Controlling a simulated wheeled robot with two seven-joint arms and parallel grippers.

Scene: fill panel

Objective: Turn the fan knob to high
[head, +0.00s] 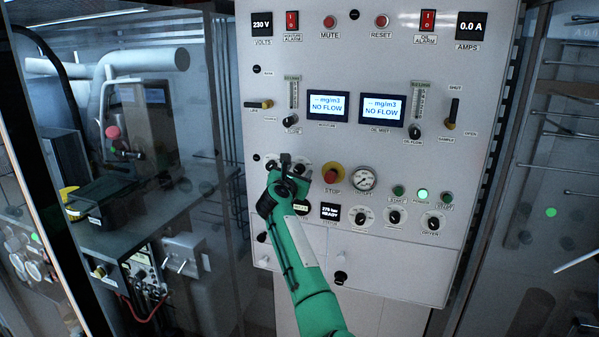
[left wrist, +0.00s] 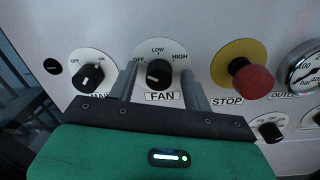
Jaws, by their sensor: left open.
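The fan knob (left wrist: 158,73) is a black knob on a round white dial marked OFF, LOW and HIGH, with a FAN label below it, in the left wrist view. I cannot tell for sure which mark it points to. My left gripper (left wrist: 160,80) is open, with one grey finger on each side of the knob. Contact with the knob cannot be made out. In the head view my left gripper (head: 290,163) is at the lower left of the white panel and largely hides the fan dial. My right gripper is not in view.
The red STOP button (head: 332,174) on its yellow disc sits just right of the fan dial. Left of the fan is the main knob (left wrist: 88,77). A gauge (head: 364,178) and several small knobs lie further right. Two NO FLOW screens (head: 327,106) are above.

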